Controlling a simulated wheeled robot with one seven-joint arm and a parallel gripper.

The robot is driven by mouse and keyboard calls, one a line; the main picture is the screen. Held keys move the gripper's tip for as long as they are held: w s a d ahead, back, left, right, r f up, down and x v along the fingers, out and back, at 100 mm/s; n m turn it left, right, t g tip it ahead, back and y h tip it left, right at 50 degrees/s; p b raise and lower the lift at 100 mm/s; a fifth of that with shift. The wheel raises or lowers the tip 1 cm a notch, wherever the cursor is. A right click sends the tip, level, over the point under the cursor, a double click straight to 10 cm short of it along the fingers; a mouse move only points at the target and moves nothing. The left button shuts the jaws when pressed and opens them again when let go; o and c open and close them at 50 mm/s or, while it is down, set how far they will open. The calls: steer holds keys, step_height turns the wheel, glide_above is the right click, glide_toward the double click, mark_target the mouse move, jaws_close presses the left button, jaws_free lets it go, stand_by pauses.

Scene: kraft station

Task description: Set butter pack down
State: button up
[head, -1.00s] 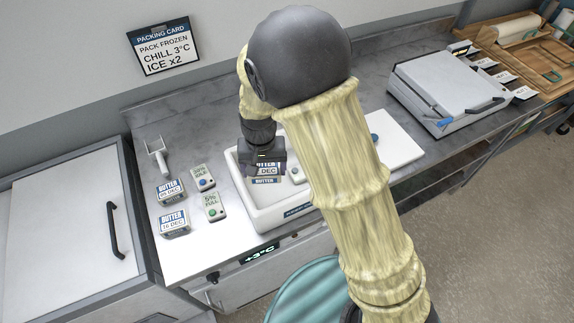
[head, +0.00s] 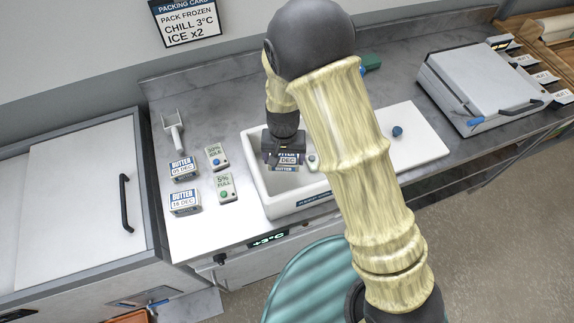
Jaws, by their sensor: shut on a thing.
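My gripper (head: 284,153) is shut on a butter pack (head: 286,167) with a blue and white label reading DEC. It holds the pack over or inside the white bin (head: 258,172) set in the counter; I cannot tell whether the pack touches the bin floor. Two other butter packs stand on the counter left of the bin: one marked 05 DEC or similar (head: 183,168) and one marked 16 DEC or similar (head: 185,202). My arm hides the right part of the bin.
Two small tagged devices, the upper (head: 217,157) and the lower, reading 5% FULL (head: 225,188), lie left of the bin. A white lid with a blue knob (head: 398,131) covers the right. A grey case (head: 483,92) stands further right.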

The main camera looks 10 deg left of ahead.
mark_target(284, 174)
steer(key=shift+w+f, duration=0.15)
steer(key=shift+f, duration=0.7)
steer(key=shift+s, duration=0.2)
steer(key=shift+f, duration=0.1)
step_height(284, 174, down, 4)
steer(key=shift+r+p, duration=0.15)
steer(key=shift+p, duration=0.55)
steer(key=shift+f, duration=0.2)
